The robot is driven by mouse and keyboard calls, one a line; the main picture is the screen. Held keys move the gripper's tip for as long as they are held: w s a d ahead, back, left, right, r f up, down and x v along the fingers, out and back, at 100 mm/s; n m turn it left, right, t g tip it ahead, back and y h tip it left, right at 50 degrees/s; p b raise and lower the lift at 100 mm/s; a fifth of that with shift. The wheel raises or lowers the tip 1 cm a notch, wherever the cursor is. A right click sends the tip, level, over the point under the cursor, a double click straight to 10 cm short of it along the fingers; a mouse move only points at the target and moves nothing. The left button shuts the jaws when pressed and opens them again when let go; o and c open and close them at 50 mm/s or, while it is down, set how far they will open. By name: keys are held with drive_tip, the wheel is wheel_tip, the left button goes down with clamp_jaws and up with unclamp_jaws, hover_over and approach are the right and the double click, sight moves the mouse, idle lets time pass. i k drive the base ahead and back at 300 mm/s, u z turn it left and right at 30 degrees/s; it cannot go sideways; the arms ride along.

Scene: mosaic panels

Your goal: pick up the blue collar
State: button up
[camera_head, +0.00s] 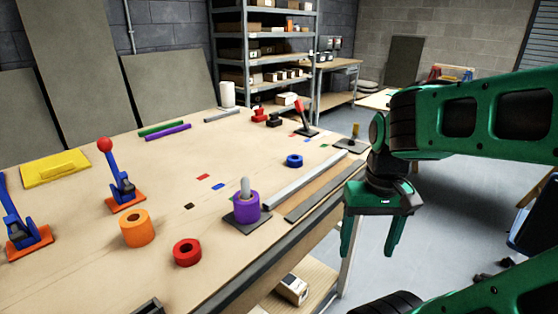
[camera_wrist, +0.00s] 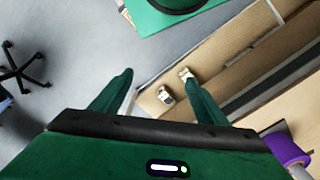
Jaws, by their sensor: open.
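The blue collar (camera_head: 294,160) is a small blue ring lying flat on the wooden workbench, right of the middle in the head view. I cannot make it out in the wrist view. My gripper (camera_head: 370,247) is green, points down and is open and empty. It hangs beyond the bench's edge, to the right of and nearer than the blue collar. In the wrist view the two fingers (camera_wrist: 158,92) stand apart above the floor and a lower shelf.
A purple collar (camera_head: 247,207) sits around a grey post. An orange collar (camera_head: 138,228) and a red collar (camera_head: 187,252) lie on the workbench (camera_head: 100,270). A long grey bar (camera_head: 305,180) lies between the blue collar and my gripper. Red-knobbed (camera_head: 104,145) and red-handled levers (camera_head: 301,112) stand up.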

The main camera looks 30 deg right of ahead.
sight(295, 162)
drive_tip(key=u, duration=1.65)
drive_tip(key=k, duration=1.1)
drive_tip(key=z, duration=1.7)
drive_tip(key=i, duration=0.95)
